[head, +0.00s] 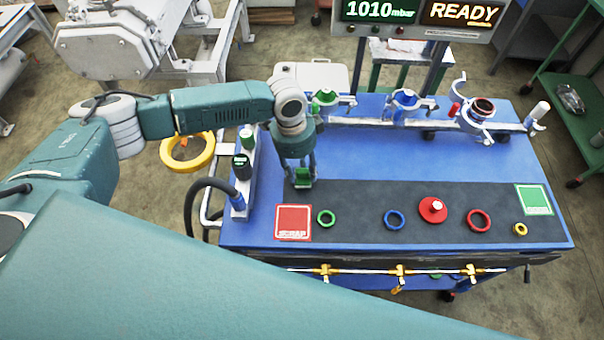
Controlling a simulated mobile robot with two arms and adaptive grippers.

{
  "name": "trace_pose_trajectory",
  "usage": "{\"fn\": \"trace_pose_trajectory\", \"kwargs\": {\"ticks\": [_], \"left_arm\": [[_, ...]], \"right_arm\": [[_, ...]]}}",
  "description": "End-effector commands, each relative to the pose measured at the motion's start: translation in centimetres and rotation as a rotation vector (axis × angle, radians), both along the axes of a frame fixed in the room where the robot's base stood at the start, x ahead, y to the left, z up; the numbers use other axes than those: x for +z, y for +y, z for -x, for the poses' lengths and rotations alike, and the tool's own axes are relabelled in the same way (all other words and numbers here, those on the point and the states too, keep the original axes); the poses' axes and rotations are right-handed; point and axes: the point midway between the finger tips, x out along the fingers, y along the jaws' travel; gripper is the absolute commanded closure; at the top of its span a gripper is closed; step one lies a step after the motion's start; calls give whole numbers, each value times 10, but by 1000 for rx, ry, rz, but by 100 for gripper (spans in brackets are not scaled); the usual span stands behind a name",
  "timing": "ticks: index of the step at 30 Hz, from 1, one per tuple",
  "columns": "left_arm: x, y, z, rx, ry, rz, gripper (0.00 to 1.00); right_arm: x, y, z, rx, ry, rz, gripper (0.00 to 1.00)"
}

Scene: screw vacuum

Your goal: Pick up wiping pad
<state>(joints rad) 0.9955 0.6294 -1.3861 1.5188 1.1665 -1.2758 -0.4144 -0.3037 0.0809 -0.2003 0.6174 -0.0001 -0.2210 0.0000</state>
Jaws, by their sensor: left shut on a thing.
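My left gripper (302,183) points down over the left part of the dark mat (350,198) on the blue table. It is shut on a small green pad (303,173), which shows between its fingers and looks like the wiping pad. The fingers hide part of the pad. I cannot tell whether the pad touches the mat. My right gripper is not in view.
A red scrap square (293,222) lies just below the gripper, and a green square (534,200) lies far right. Between them are a green ring (326,218), blue ring (394,219), red disc (433,210), red ring (478,220) and yellow ring (520,229). Clamp fixtures (405,100) line the back.

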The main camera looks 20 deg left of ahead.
Motion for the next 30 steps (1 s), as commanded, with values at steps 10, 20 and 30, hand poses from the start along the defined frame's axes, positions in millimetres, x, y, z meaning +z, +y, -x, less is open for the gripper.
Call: {"fn": "trace_pose_trajectory", "kwargs": {"ticks": [10, 20, 30], "left_arm": [[7, 0, 0, 0, -1, 1, 87], [70, -1, -2, 0, -7, 2, 88], [163, -1, -2, 0, -6, 1, 88]], "right_arm": [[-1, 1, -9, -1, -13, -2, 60], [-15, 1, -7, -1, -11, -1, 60], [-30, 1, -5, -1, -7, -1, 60]]}}
